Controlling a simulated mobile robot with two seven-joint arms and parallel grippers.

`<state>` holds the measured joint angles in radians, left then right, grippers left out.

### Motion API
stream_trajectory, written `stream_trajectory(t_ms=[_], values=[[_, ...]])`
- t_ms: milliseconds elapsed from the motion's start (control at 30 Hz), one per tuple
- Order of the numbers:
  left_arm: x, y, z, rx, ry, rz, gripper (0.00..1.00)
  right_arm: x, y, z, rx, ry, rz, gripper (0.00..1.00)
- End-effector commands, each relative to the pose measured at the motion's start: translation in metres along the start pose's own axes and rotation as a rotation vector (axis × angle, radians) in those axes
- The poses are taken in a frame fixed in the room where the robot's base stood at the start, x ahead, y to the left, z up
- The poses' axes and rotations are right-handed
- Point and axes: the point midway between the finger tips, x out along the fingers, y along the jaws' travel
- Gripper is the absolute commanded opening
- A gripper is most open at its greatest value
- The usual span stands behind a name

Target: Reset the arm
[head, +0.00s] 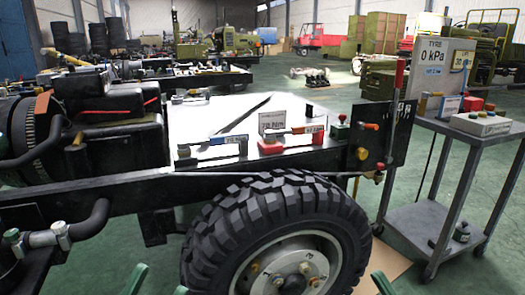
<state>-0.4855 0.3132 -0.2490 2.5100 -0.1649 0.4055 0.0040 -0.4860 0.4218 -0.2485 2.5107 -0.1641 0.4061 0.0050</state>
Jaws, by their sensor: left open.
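My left gripper (156,281) shows only at the bottom edge, left of the large tyre. Its green fingertips are apart with nothing seen between them, so it is open; the rest is cut off. A green piece of my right gripper (382,284) shows at the bottom edge, right of the tyre. Its jaws are mostly out of frame. Both are below the chassis frame (150,188) and seem clear of it. The black tyre (240,225) with a grey hub (292,264) stands between them.
The chassis top holds a white panel (200,115) with small tools and a 70 Nm sign (272,122). Cardboard (385,268) lies on the green floor. Engine parts (110,130) rise at left.

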Motion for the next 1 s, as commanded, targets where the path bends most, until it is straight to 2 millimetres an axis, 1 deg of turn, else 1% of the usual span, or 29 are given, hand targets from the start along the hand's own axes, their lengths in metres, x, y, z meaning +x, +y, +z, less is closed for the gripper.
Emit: stream_trajectory(t_ms=[33,100,133,167,333,500,667,800,900,1000], values=[[0.000,0.000,0.000,0.000,0.000,0.000,0.50,0.003,0.008,-0.002,0.011,0.007,0.057,0.70],[0.000,0.000,0.000,0.000,0.000,0.000,0.50,0.006,0.017,-0.003,0.025,0.015,0.122,0.70],[0.008,-0.004,-0.001,-0.005,-0.027,-0.004,0.50,0.013,0.021,-0.004,0.030,-0.013,0.121,0.70],[0.012,-0.007,0.002,-0.011,-0.061,-0.008,0.50,0.017,0.024,-0.001,0.037,-0.047,0.118,0.70],[0.021,-0.016,0.028,-0.047,-0.238,-0.028,0.50,0.025,0.033,0.025,0.081,-0.223,0.132,0.70],[0.021,-0.025,0.054,-0.092,-0.453,-0.052,0.50,0.025,0.041,0.052,0.136,-0.436,0.151,0.70],[0.008,-0.029,0.077,-0.143,-0.680,-0.074,0.50,0.012,0.042,0.075,0.200,-0.661,0.167,0.70],[-0.013,-0.028,0.090,-0.193,-0.880,-0.090,0.50,-0.009,0.039,0.088,0.259,-0.859,0.178,0.70],[-0.031,-0.025,0.094,-0.231,-1.021,-0.101,0.50,-0.027,0.034,0.092,0.304,-0.999,0.184,0.70],[-0.052,-0.020,0.092,-0.270,-1.163,-0.110,0.50,-0.048,0.028,0.091,0.349,-1.138,0.189,0.70]])
